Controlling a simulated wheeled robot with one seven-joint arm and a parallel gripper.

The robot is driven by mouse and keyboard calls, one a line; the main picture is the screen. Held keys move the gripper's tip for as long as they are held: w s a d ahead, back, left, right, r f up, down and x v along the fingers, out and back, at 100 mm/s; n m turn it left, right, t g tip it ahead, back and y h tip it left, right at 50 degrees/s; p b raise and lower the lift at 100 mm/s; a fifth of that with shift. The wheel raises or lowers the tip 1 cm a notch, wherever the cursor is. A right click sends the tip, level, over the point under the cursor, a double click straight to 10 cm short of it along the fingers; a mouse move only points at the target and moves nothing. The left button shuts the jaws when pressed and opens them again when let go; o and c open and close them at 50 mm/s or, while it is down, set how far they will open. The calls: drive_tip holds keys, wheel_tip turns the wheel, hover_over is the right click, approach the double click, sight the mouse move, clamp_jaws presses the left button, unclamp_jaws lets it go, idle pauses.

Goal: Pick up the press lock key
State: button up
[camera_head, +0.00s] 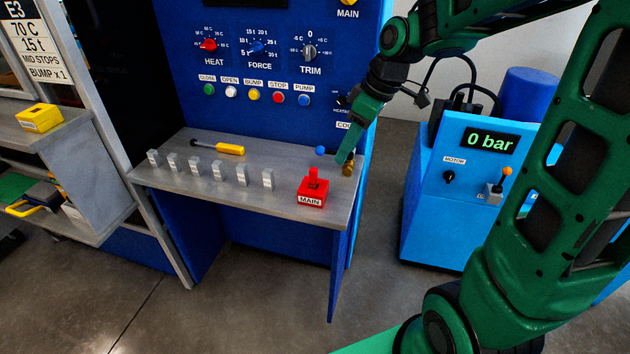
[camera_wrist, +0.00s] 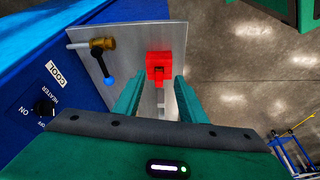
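A red piece labelled MAIN (camera_head: 312,190), with an upright tab on top, stands near the right front of the grey press shelf; it appears to be the press lock key. It also shows in the wrist view (camera_wrist: 160,66), ahead of and between my fingers. My gripper (camera_wrist: 159,82) is open, with a finger on each side of the view and nothing held. In the head view my gripper (camera_head: 342,158) is over the shelf's right end, behind and to the right of the red piece, apart from it.
A brass valve with a blue handle (camera_wrist: 105,60) is close to my left finger. Several grey blocks (camera_head: 219,170) and a yellow-handled tool (camera_head: 230,149) are on the grey shelf (camera_head: 285,165). The blue press panel (camera_head: 270,110) rises behind. A blue pump unit (camera_head: 430,215) stands at right.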

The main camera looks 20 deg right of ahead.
sight(314, 169)
drive_tip(key=w+a+f+n, duration=0.1)
drive_tip(key=w+a+f, duration=0.1)
drive_tip(key=w+a+f+n, duration=0.1)
drive_tip(key=w+a+f, duration=0.1)
drive_tip(key=shift+a+y, duration=0.1)
drive_tip(key=shift+y, duration=0.2)
drive_tip(key=shift+x, duration=3.25)
drive_tip(key=shift+w+a+r, duration=0.1)
drive_tip(key=shift+a, duration=0.05)
clamp_jaws()
